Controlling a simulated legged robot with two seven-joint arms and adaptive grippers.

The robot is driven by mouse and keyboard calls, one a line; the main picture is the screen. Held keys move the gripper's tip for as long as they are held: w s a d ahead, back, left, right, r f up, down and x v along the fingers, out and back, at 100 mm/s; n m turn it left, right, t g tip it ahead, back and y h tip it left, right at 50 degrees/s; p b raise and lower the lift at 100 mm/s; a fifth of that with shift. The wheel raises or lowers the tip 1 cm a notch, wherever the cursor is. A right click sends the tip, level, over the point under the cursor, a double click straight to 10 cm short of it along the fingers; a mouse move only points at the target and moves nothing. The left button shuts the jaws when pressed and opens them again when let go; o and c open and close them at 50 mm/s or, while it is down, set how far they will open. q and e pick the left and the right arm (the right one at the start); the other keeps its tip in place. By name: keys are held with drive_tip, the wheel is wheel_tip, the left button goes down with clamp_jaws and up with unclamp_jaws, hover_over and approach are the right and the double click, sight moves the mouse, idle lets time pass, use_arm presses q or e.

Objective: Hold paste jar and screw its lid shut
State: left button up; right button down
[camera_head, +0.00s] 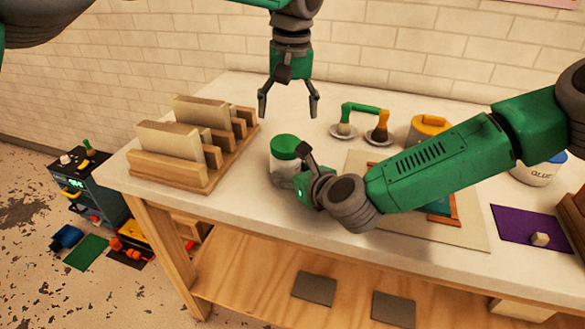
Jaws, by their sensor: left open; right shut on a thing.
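The paste jar (283,172) is clear or pale and stands upright on the white table, left of centre. Its green lid (285,146) sits on top; I cannot tell how tightly it is seated. My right gripper (298,176) is shut on the jar from its right side, and its fingers and wrist hide part of the jar. My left gripper (288,104) is open and empty, fingers pointing down, above and slightly behind the lid, apart from it.
A wooden rack (207,177) with upright blocks stands left of the jar. A white labelled tub (537,173) and purple mat (528,228) lie right. The table's front edge is near the jar.

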sight(286, 142)
use_arm(q)
drive_tip(key=shift+w+a+f, duration=0.15)
drive_tip(key=shift+f, duration=1.85)
drive_tip(key=shift+w+a+f, duration=0.1)
drive_tip(key=shift+f, duration=1.9)
drive_tip(key=c, duration=1.2)
drive_tip(key=m, duration=0.8)
drive_tip(key=shift+w, duration=0.1)
drive_tip(key=o, duration=1.3)
drive_tip(key=shift+c, duration=0.2)
